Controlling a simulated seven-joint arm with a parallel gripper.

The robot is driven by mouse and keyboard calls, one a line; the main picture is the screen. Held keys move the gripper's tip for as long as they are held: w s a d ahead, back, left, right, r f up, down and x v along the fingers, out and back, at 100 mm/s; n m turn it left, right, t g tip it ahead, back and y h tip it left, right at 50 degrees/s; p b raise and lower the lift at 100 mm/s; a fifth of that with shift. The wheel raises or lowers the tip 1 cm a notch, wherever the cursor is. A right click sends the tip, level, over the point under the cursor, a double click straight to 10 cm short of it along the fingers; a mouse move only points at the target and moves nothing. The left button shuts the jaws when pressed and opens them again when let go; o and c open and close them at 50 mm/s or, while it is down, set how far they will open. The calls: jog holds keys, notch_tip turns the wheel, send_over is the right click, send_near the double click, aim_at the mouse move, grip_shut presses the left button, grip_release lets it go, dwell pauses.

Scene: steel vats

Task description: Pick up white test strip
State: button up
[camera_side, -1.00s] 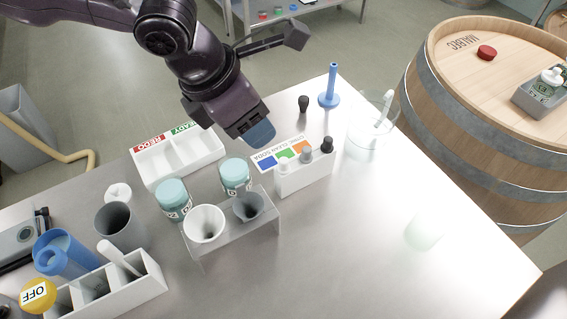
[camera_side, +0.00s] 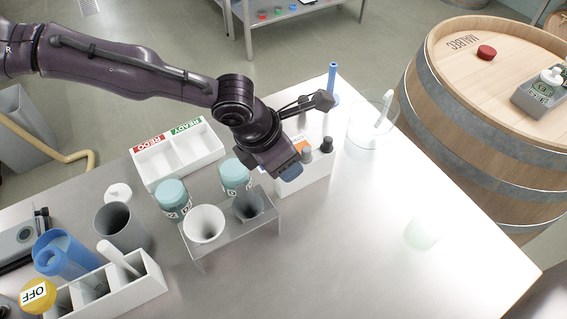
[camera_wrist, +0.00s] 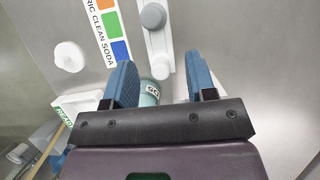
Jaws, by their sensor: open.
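No thing is clearly marked as a white test strip. A white stick with a rounded end (camera_side: 118,258) leans out of a white compartment box (camera_side: 140,291) at the lower left in the side view. Another white stick (camera_side: 385,108) leans in the glass beaker (camera_side: 363,135). My gripper (camera_side: 290,170) is over the small white bottle rack (camera_side: 310,180), far to the right of the box. In the wrist view my gripper (camera_wrist: 162,82) is open and empty, its blue fingers apart above the rack (camera_wrist: 161,42) and a teal-lidded jar (camera_wrist: 149,93).
A grey stand holds a white funnel (camera_side: 204,222) and a grey funnel. Two teal-lidded jars (camera_side: 173,198) stand behind it. A REDO/READY tray (camera_side: 182,160), grey cup (camera_side: 118,225) and blue cup (camera_side: 64,255) stand to the left. The table's front right is mostly clear.

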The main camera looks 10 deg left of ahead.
jog(key=shift+f, duration=0.1)
jog(key=shift+c, duration=0.5)
grip_shut()
